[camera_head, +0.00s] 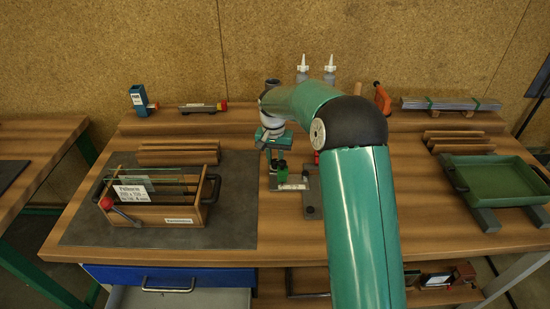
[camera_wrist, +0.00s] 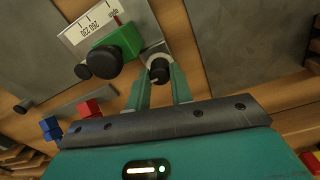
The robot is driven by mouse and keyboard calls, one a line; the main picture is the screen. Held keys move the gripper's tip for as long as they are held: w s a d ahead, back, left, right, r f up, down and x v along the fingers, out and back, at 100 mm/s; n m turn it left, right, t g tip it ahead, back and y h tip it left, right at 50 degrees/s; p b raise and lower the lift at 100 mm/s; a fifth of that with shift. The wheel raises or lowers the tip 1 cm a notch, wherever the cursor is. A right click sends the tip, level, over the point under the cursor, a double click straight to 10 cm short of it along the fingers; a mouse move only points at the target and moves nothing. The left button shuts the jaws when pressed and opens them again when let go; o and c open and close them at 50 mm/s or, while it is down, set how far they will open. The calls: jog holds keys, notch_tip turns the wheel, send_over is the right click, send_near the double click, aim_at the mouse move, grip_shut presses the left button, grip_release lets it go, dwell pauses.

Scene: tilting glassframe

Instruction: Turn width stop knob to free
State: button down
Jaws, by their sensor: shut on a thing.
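A dark round knob (camera_wrist: 159,71) with a small pale mark shows in the wrist view, on a grey metal plate. My gripper (camera_wrist: 158,79) has its two green fingers on either side of this knob and is shut on it. Left of it is a green block (camera_wrist: 121,42) with a larger black knob (camera_wrist: 102,62), beside a white scale (camera_wrist: 88,30) with printed numbers and a red pointer. In the head view, my gripper (camera_head: 273,141) is over the metal fixture (camera_head: 311,191) at mid-bench, and my arm hides part of it. The gripped knob is not clear there.
A wooden glass rack (camera_head: 180,213) with a white label and red-tipped lever stands on a dark mat at left. A green tray (camera_head: 492,178) sits at right. Wood strips (camera_head: 178,151) lie behind the rack. Two bottles (camera_head: 303,70) stand at the back. Bare bench lies between mat and fixture.

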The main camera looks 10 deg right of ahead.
jog(key=n, duration=1.3)
jog(key=shift+s+d+n+t, duration=0.1)
jog(key=shift+n+t, duration=0.2)
jog(key=shift+n, duration=2)
jog(key=c, duration=1.2)
grip_release()
jog(key=shift+c, duration=0.2)
